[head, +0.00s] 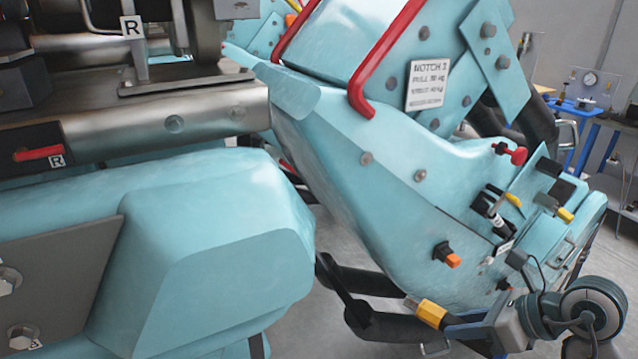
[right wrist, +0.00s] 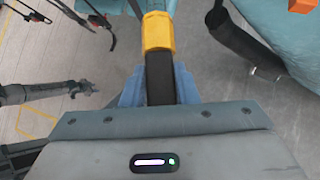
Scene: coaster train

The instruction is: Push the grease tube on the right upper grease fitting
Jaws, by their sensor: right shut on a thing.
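My right gripper (head: 458,326) is at the lower right of the head view, below the teal train body (head: 340,160). Its blue fingers also show in the right wrist view (right wrist: 158,82). It is shut on a black piece with a yellow end, which I take for the grease tube (head: 432,313); the yellow end also shows in the right wrist view (right wrist: 157,32). The yellow end points left in the head view and is clear of the fingers. I cannot make out the right upper grease fitting for certain. My left gripper is not in view.
An orange-tipped part (head: 447,254) and a red knob (head: 511,152) stick out of the train side. Dark tubes (head: 370,280) run under the body near the gripper. A blue workbench (head: 572,108) stands behind at right. Floor (head: 330,330) shows left of the gripper.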

